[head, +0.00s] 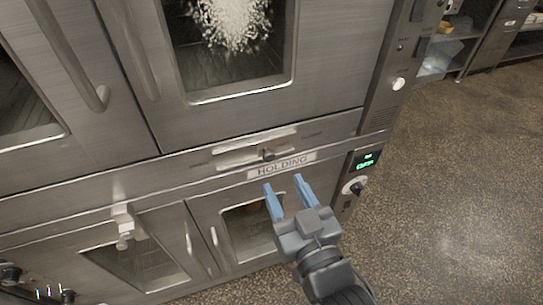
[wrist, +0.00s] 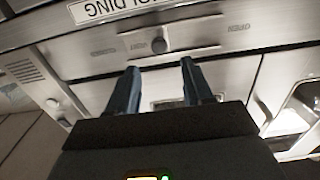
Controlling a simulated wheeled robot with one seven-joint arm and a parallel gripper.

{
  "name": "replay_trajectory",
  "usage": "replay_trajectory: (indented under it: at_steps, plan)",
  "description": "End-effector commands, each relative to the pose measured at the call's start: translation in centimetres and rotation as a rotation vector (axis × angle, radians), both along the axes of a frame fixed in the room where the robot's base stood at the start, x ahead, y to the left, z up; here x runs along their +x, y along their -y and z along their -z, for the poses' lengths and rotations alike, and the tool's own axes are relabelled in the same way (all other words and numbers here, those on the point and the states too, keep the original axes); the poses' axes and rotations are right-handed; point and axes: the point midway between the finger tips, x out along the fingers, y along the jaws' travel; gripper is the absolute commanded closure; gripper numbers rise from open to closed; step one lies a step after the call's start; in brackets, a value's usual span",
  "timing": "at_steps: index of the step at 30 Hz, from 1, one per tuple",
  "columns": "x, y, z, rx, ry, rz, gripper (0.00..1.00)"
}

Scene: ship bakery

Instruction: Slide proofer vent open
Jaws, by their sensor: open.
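The proofer vent slider is a small dark knob (head: 268,154) on a pale slotted plate (head: 240,148), just above the HOLDING label (head: 283,165) in the head view. In the wrist view the knob (wrist: 159,45) sits near the middle of its slot, with faint lettering on both sides; the right side reads OPEN. My gripper (head: 287,187) is open and empty, with two blue fingers pointing toward the panel just below the label. In the wrist view the fingers (wrist: 160,82) stand apart, with the knob beyond and between their tips, not touched.
Upper oven doors with long handles (head: 72,55) are above the vent strip. Lower glass doors (head: 140,250) with a protruding latch (head: 125,225) are below. A control panel with a green display (head: 367,160) and a dial (head: 355,186) is at right. Open speckled floor (head: 460,180) lies right.

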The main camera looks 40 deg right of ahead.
Motion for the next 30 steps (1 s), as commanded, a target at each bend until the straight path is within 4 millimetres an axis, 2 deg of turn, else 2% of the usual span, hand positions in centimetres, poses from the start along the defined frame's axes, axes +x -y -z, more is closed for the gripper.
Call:
replay_trajectory:
  at_steps: [5, 12, 18, 30]
  plan:
    - [1.5, 0.5, -0.2, -0.004, 0.004, 0.003, 0.49]
    - [5.0, 1.4, -0.3, -0.004, 0.004, 0.003, 0.49]
    - [7.1, 2.0, -0.2, -0.003, 0.002, 0.003, 0.49]
    - [7.7, 2.0, 0.0, -0.002, 0.001, 0.001, 0.51]
